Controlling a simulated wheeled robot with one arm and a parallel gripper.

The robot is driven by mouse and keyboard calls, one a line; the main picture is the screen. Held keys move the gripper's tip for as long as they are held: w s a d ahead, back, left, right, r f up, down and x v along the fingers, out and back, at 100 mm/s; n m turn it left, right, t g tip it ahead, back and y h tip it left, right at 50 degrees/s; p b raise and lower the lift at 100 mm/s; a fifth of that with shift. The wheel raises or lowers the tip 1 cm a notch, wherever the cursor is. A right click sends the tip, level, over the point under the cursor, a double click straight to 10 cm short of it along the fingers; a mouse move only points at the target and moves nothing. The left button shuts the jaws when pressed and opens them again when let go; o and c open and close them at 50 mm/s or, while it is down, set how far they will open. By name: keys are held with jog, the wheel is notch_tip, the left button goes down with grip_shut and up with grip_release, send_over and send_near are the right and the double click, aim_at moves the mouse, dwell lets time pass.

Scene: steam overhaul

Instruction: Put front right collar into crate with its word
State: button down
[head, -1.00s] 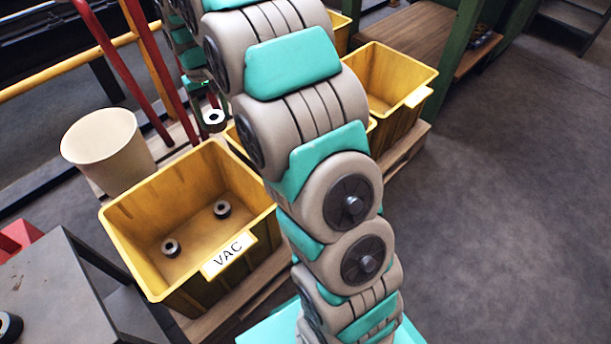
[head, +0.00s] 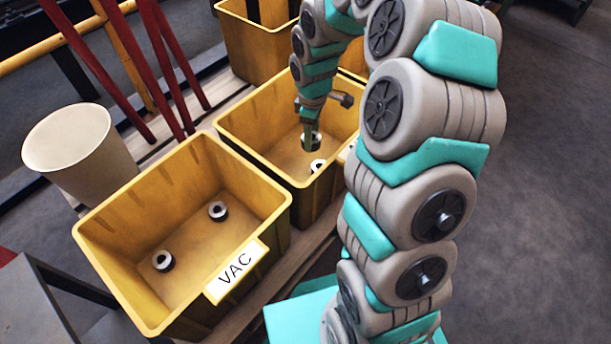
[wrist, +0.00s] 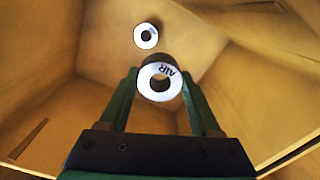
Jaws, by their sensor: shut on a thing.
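My gripper (wrist: 160,100) is shut on a collar (wrist: 160,82), a dark ring with a pale face that reads AIR in the wrist view. In the head view the held collar (head: 312,141) hangs from my gripper inside the opening of the middle yellow crate (head: 240,138), above its floor. Another collar (wrist: 146,36) lies on that crate's floor; it also shows in the head view (head: 317,166), just below the held one. My arm hides the label of this crate, so its word cannot be read.
A yellow crate with a VAC label (head: 236,272) stands in front on the left and has two collars (head: 218,211) in it. A cream bucket (head: 72,140) and red bars (head: 165,70) stand behind it. Another yellow crate (head: 255,50) is at the back.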

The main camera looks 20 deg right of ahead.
jog(key=f+n+b, duration=0.1)
jog(key=f, duration=0.4)
jog(key=s+a+f+n+b, duration=0.1)
jog(key=f+n, duration=0.1)
jog(key=f, duration=0.3)
jog(key=s+a+f+n+b, duration=0.1)
jog(key=f, duration=0.4)
jog(key=shift+s+a+f+n, duration=0.2)
jog(key=shift+s+f+n, duration=0.1)
jog(key=shift+f, duration=0.1)
jog(key=shift+f, duration=0.25)
jog(key=shift+c, duration=0.5)
grip_release()
notch_tip(320, 180, up, 12)
jog(key=p, duration=0.1)
jog(key=shift+r+p, duration=0.25)
jog(key=shift+p, duration=0.05)
